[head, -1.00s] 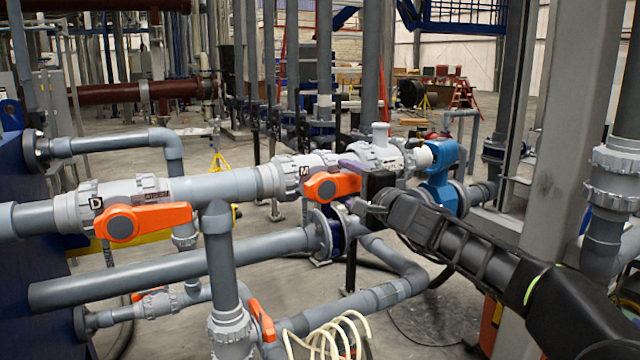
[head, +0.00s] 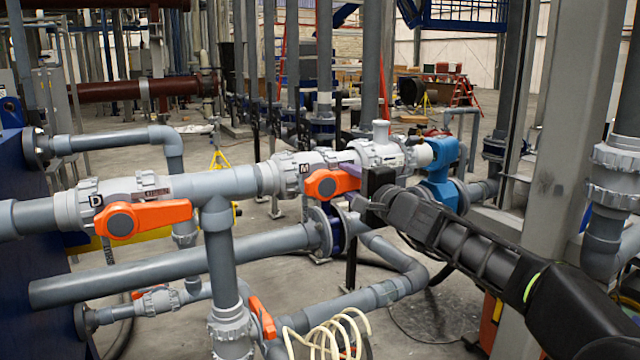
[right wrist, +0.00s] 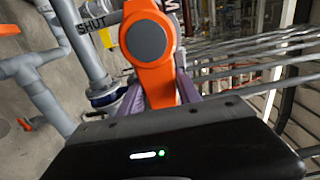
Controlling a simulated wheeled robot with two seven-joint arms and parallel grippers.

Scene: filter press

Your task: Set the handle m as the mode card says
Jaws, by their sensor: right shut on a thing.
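The orange handle m (head: 328,184) is on the grey valve body marked M (head: 303,168), lying roughly along the pipe. My right gripper (head: 352,182) is shut on the free end of this handle, coming from the right. In the right wrist view the orange handle m (right wrist: 150,50) runs down between the purple fingers of my right gripper (right wrist: 158,92). The word SHUT (right wrist: 97,33) shows on the grey part left of its round hub. I do not see a mode card that I can read. My left gripper is not in view.
A second orange handle (head: 145,219) is on the valve marked D at the left. A blue valve part (head: 440,175) sits right of my gripper. Grey pipes (head: 180,275) cross below, with a coiled cream hose (head: 335,335). A grey column (head: 570,130) stands at the right.

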